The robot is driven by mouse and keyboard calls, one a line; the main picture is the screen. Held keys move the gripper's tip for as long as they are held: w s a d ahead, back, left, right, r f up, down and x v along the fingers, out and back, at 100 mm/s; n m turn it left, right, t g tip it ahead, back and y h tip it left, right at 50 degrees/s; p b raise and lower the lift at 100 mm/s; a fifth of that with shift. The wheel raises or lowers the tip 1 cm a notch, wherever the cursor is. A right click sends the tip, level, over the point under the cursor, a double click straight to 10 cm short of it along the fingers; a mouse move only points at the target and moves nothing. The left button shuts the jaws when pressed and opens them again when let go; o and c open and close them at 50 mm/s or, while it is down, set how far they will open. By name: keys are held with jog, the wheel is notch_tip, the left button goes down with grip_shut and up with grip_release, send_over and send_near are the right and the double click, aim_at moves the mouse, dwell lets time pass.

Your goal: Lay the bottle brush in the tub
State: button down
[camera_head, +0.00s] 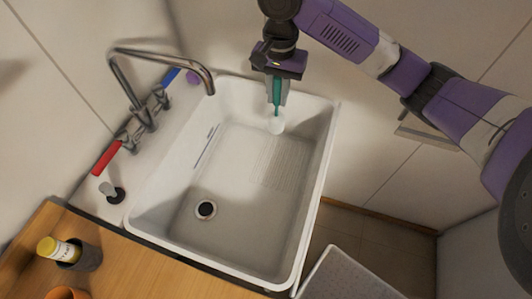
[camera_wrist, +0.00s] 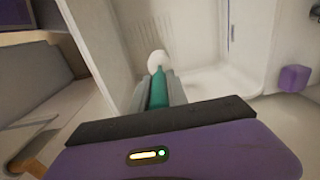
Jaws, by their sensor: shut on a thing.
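The tub (camera_head: 180,215) is a white sink basin with a drain and a ribbed patch on its floor. My gripper (camera_head: 277,98) points down over the tub's far right corner. It is shut on the bottle brush (camera_head: 276,92), which has a teal handle and a white round head. The brush hangs upright, head down; the head (camera_head: 276,126) shows against the inside of the tub, and I cannot tell whether it touches. In the wrist view the teal handle (camera_wrist: 158,90) lies between the grey fingers (camera_wrist: 158,95), with the white head beyond.
A metal faucet (camera_head: 130,80) with a red-handled tap (camera_head: 106,158) stands along the tub's left side. A wooden counter (camera_head: 120,270) at the front holds a dark cup (camera_head: 85,258) with a yellow-capped bottle (camera_head: 58,249). The tub's middle is clear. A purple object (camera_wrist: 294,78) shows in the wrist view.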

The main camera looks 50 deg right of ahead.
aim_at(277, 105)
notch_tip(277, 105, down, 18)
jog(key=shift+b, duration=0.45)
jog(key=shift+a, duration=0.1)
jog(key=c, duration=1.3)
grip_release()
notch_tip(277, 105, up, 12)
jog(key=shift+r, duration=0.15)
jog(key=shift+s, duration=0.1)
